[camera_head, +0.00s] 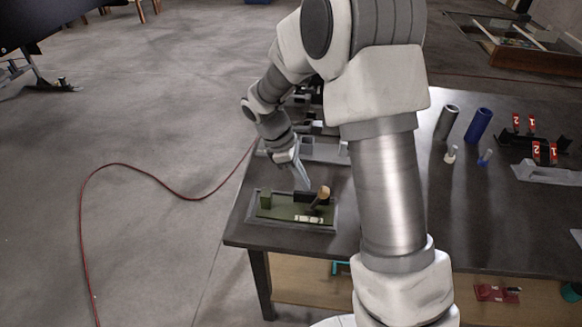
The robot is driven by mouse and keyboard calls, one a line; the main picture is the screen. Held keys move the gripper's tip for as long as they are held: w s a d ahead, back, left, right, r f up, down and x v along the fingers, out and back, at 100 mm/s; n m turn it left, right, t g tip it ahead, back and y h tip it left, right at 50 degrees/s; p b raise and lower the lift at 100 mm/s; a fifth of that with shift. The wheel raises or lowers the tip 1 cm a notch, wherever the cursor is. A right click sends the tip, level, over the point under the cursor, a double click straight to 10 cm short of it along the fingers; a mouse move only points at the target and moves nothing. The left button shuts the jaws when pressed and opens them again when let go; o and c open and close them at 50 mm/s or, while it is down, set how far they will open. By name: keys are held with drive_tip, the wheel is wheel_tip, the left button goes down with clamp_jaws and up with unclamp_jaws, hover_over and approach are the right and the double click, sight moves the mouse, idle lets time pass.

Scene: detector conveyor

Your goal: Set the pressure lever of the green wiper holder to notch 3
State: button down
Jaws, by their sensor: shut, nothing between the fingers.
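The green wiper holder (285,212) lies on the dark table near its front left corner. Its lever is tilted and has a tan, rounded knob (324,192) at the right part of the holder. A pale strip of markings shows on the holder's front right; it is too small to read. My gripper (305,184) points down just above and left of the knob, its fingers together and holding nothing. I cannot tell whether the fingertips touch the lever or which notch it is at.
My own arm hides the middle of the table (470,235). A grey cylinder (446,122), a blue cylinder (479,126) and red numbered tags (537,152) stand to the right. A grey fixture (312,150) is behind the holder. A red cable (130,166) lies on the floor at left.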

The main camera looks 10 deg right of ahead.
drive_tip(key=shift+s+d+f, duration=0.2)
drive_tip(key=shift+d, duration=0.25)
drive_tip(key=shift+s+d+f, duration=0.15)
drive_tip(key=shift+d, duration=0.3)
drive_tip(key=shift+s+d+f, duration=0.1)
drive_tip(key=shift+s+d, duration=0.05)
drive_tip(key=shift+d, duration=0.35)
drive_tip(key=shift+s+d+f, duration=0.1)
drive_tip(key=shift+s+d, duration=0.05)
drive_tip(key=shift+d, duration=0.3)
drive_tip(key=shift+a, duration=0.2)
drive_tip(key=shift+w+a, duration=0.25)
drive_tip(key=shift+a, duration=0.35)
drive_tip(key=p, duration=0.2)
approach(320, 190)
drive_tip(key=a+r, duration=0.2)
drive_tip(key=w+a+r, duration=0.1)
drive_tip(key=a+r, duration=0.1)
drive_tip(key=shift+w, duration=0.15)
